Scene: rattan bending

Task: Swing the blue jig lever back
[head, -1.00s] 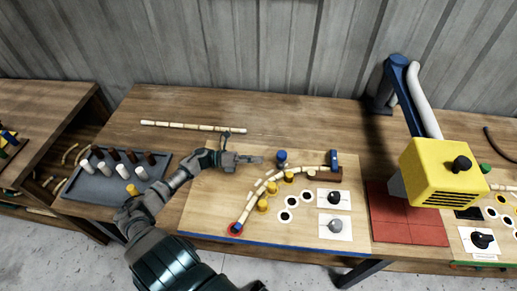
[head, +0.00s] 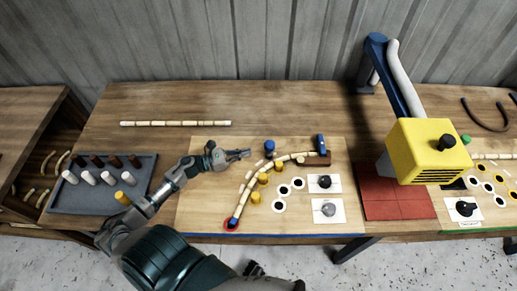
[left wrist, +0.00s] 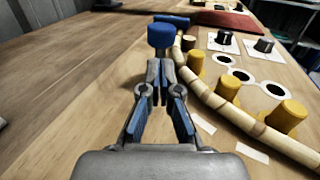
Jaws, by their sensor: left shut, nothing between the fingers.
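A round blue knob (head: 270,146) stands on the light jig board, just right of my left gripper's tips. It also shows in the left wrist view (left wrist: 161,36), directly beyond the fingertips. A blue upright piece (head: 320,143) sits at the far right end of the bent rattan; which blue part is the lever is not clear. The rattan pole (head: 249,187) curves past several yellow pegs (head: 263,179) to a blue piece in a red ring (head: 233,223). My left gripper (head: 248,153) is shut and empty, low over the board. My right gripper does not show.
A grey tray (head: 105,200) with several pegs stands left. A straight rattan pole (head: 175,123) lies at the back. A yellow machine head (head: 428,150) overhangs a red mat (head: 398,203) on the right. Two cards with knobs (head: 325,211) lie on the board.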

